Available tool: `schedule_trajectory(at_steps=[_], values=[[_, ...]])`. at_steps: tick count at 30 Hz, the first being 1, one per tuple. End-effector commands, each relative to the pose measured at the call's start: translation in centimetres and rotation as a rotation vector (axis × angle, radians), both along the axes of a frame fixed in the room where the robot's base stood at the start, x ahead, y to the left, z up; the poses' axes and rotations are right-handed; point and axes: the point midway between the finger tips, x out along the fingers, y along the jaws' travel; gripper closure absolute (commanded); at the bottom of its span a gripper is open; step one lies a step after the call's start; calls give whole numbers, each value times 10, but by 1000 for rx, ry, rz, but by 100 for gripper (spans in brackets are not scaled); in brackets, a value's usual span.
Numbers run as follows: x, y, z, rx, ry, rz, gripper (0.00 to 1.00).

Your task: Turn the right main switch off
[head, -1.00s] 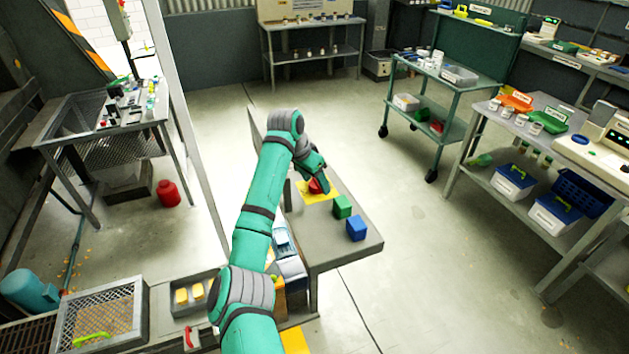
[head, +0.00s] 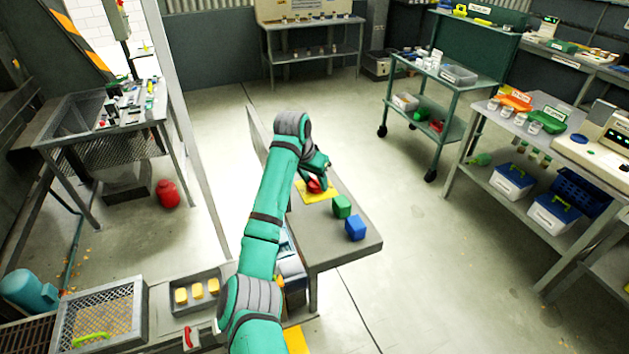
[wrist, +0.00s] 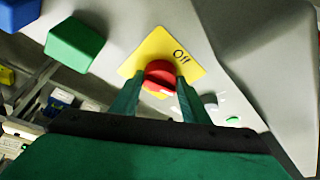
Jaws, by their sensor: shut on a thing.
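The red main switch knob (head: 316,186) sits on a yellow plate (head: 331,194) on the grey bench panel. In the wrist view the red knob (wrist: 160,76) lies between my fingertips, and the yellow plate (wrist: 148,48) shows the printed word "Off". My gripper (wrist: 158,85) is shut on the red knob, one green finger on each side. In the head view my gripper (head: 320,181) is partly hidden by my own wrist. The knob's pointer and its exact turn angle cannot be made out.
A green block (head: 342,206) and a blue block (head: 355,228) stand on the same panel beside the yellow plate. A small grey knob (wrist: 210,100) and a green part (wrist: 233,120) lie near my right finger in the wrist view. The floor right of the bench is clear.

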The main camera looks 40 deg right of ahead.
Motion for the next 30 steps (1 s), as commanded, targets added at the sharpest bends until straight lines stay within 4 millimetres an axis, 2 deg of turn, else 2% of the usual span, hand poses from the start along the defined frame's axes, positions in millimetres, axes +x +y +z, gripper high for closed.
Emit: schedule_trajectory(at_steps=[30], values=[[-6, -8, 1, -1, 0, 955, 81]])
